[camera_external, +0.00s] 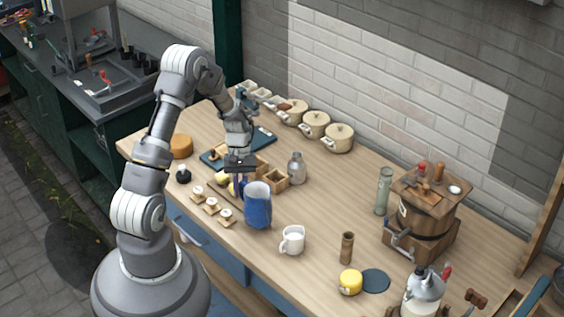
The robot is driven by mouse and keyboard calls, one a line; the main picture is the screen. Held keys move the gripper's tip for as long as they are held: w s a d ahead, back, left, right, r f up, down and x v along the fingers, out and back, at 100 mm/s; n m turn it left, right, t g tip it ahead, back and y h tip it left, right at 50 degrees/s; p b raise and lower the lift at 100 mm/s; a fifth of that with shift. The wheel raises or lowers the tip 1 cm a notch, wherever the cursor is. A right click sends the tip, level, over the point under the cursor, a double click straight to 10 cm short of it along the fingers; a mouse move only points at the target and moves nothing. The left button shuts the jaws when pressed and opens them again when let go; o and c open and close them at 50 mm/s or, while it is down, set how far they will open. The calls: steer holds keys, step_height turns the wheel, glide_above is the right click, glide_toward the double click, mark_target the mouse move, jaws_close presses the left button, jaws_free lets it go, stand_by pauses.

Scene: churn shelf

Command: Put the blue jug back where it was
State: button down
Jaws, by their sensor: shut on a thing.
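The blue jug (257,207) stands upright near the front edge of the wooden table, with a pale inside showing at its rim. I cannot tell whether its base touches the table. My gripper (241,184) points down at the jug's left side and is shut on it, where the handle seems to be. The fingertips are small and partly hidden against the jug.
A white mug (292,240) stands just right of the jug. Small wooden blocks with white tops (211,206) lie to its left. A wooden box (275,181) and glass bottle (296,168) stand behind. Bare table (335,203) lies to the right, before the wooden churn (422,222).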

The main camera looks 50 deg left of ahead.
steer(key=w+d+r+n+t+b, duration=0.1)
steer(key=w+d+r+n, duration=0.1)
steer(key=w+d+n, duration=0.3)
steer(key=w+d+r+n+t+h+b, duration=0.1)
steer(key=w+d+r, duration=0.2)
steer(key=w, duration=0.4)
steer(key=w+d+r+n+t+b, duration=0.1)
steer(key=w+d+r+n+b, duration=0.15)
steer(key=w+d, duration=0.3)
steer(key=shift+n, duration=0.35)
steer(key=f+b, duration=0.1)
steer(key=f, duration=0.5)
steer(key=w+a+f+b, duration=0.1)
steer(key=f, duration=0.3)
steer(key=shift+f+b, duration=0.1)
steer(key=shift+b, duration=0.2)
steer(key=shift+f, duration=0.1)
steer(key=c, duration=1.1)
jaws_free()
steer(key=p+v, duration=0.3)
steer(key=v, duration=0.9)
steer(key=shift+p, duration=0.3)
steer(key=shift+s, duration=0.1)
